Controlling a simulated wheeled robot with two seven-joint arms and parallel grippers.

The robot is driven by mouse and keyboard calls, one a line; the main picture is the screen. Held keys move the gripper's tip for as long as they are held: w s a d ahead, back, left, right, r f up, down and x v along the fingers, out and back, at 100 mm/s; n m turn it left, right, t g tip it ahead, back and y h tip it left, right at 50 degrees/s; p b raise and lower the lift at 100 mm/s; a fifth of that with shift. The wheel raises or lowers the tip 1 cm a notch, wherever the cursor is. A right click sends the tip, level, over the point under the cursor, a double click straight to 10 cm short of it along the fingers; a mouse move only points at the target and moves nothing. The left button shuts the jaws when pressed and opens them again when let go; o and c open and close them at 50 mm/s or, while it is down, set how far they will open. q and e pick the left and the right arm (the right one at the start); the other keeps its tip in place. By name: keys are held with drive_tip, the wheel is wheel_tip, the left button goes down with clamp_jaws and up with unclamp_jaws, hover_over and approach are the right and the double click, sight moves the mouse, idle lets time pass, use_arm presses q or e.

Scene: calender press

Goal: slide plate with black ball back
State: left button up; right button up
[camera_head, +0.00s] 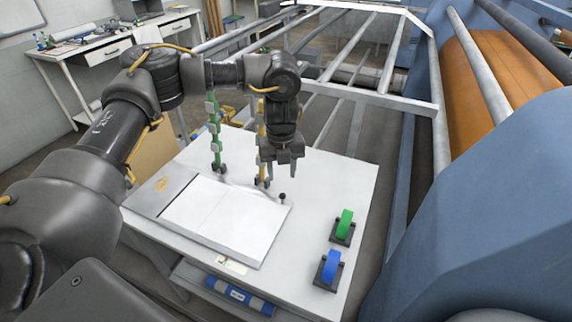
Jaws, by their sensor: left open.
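A flat white plate (222,218) lies on the white table (345,185). A small black ball (282,196) on a short stem stands at its right back corner. My left gripper (282,170) points down above the table, behind and slightly above the black ball. Its jaws are open, with nothing visible between them. The gripper appears apart from the ball. My right gripper is out of view.
A green upright post (215,135) and a yellow one (262,150) stand behind the plate, close to my left gripper. A green rocker (344,224) and a blue one (330,267) sit at the right. The blue press (480,215) rises beyond.

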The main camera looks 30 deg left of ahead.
sight(282, 194)
use_arm(q)
drive_tip(key=shift+f, duration=0.45)
wheel_tip(282, 194, down, 9)
drive_tip(key=shift+r+p, duration=0.1)
drive_tip(key=shift+p, duration=1.05)
drive_tip(key=shift+f, duration=0.65)
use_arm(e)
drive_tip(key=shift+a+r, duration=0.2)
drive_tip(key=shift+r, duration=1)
use_arm(q)
clamp_jaws()
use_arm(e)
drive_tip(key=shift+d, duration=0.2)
